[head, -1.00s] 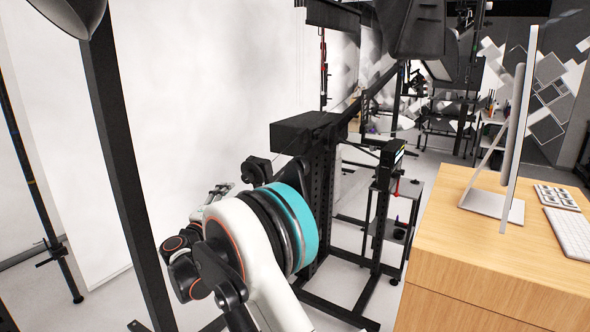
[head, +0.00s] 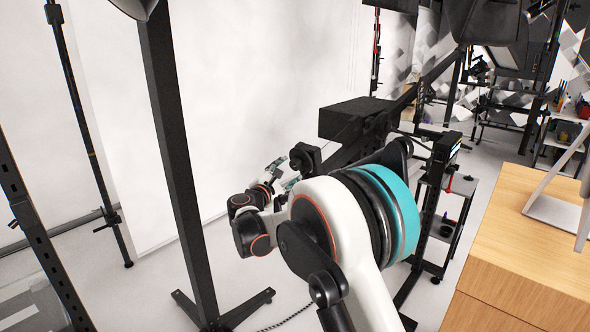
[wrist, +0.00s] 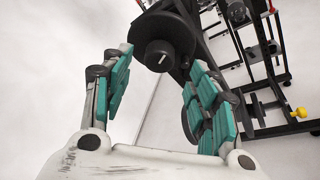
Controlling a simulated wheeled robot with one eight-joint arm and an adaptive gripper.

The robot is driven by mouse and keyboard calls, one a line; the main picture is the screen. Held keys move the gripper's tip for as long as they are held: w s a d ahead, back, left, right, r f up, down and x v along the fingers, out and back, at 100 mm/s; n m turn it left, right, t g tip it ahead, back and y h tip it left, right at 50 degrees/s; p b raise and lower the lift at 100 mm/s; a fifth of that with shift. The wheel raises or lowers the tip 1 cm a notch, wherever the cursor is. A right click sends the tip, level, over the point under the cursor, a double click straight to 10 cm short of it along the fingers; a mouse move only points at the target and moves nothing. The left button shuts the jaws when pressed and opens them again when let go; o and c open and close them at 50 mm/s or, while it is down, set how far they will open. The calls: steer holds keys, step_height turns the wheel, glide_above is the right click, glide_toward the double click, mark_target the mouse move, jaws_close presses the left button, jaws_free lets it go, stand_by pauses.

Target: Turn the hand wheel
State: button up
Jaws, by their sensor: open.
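The black round hand wheel (head: 305,158) shows in the head view at the end of a dark rig, in front of the white backdrop. In the wrist view the wheel (wrist: 160,22) is a dark disc at the top centre with a short black cylinder at its middle facing me. My gripper (wrist: 160,64) is open, with its teal-padded fingers spread to the left and right below the wheel. Nothing is between the pads. In the head view my gripper (head: 281,172) is small, just left of and below the wheel; whether they touch is unclear.
A dark stand post (head: 180,160) rises left of my arm. A wooden desk (head: 520,240) with a monitor stands at the right. A small wheeled cart (head: 447,215) stands behind the rig. The white backdrop (head: 250,80) lies behind the wheel.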

mark_target(294, 166)
steer(key=x, duration=0.6)
steer(key=shift+b, duration=0.4)
steer(key=shift+s, duration=0.1)
steer(key=c, duration=1.1)
